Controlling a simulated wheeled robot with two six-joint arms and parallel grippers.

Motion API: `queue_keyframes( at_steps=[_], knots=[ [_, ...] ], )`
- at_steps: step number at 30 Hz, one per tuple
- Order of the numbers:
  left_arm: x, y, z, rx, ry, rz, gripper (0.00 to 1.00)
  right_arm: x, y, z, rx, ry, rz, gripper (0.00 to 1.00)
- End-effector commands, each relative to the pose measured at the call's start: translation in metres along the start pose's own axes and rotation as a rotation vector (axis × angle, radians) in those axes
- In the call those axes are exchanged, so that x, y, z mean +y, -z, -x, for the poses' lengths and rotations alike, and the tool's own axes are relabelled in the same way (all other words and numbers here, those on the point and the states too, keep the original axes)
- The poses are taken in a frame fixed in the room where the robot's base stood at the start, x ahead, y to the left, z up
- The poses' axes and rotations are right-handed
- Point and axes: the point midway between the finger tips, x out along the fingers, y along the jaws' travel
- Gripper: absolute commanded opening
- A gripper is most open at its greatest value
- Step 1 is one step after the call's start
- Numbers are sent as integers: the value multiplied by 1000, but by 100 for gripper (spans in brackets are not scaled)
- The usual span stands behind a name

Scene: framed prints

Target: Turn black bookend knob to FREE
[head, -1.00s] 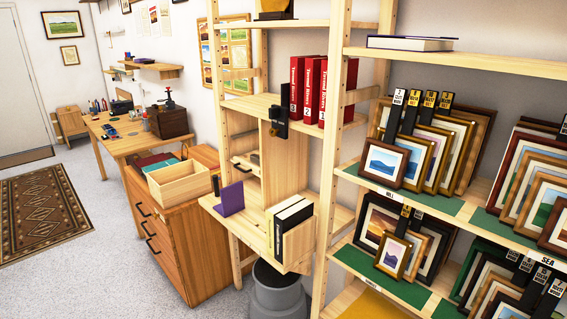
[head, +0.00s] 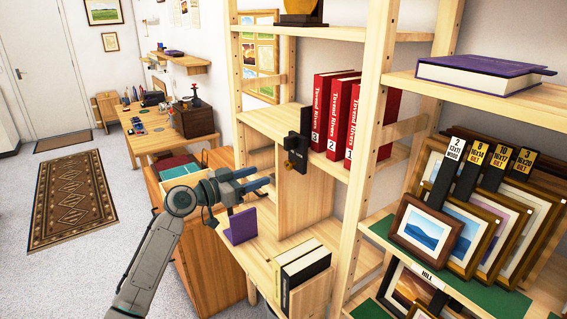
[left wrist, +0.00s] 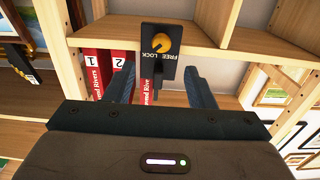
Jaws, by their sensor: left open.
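The black bookend (head: 303,140) stands at the left end of the red books on the upper shelf, with its dark block hanging over the shelf's front edge. In the left wrist view the bookend (left wrist: 148,72) shows a round orange knob (left wrist: 161,43) and the words FREE and LOCK. I cannot clearly tell which word the knob points to. My left gripper (head: 264,177) is open and empty, left of and slightly below the bookend, apart from it. In the left wrist view its fingers (left wrist: 158,80) frame the bookend on both sides. My right gripper is not in view.
Red books (head: 333,110) stand right of the bookend. Below are a purple bookend (head: 240,225) and black and white books (head: 301,268). A wooden post (head: 370,130) and framed prints (head: 431,231) are to the right. Open floor lies at the left.

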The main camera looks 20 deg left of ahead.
Motion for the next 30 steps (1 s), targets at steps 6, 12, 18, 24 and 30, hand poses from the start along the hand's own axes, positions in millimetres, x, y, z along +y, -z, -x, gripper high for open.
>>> queue_keyframes(
  at_steps=[6,12,18,24,30],
  knots=[
    [0,6,-42,2,-1,6,50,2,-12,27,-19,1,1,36],
    [0,3,-72,-1,1,5,50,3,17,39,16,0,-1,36],
    [0,1,-85,-1,1,2,50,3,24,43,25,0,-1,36],
    [0,0,-86,-1,1,1,50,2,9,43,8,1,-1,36],
    [0,0,-86,-1,1,1,24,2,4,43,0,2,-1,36]
  ],
)
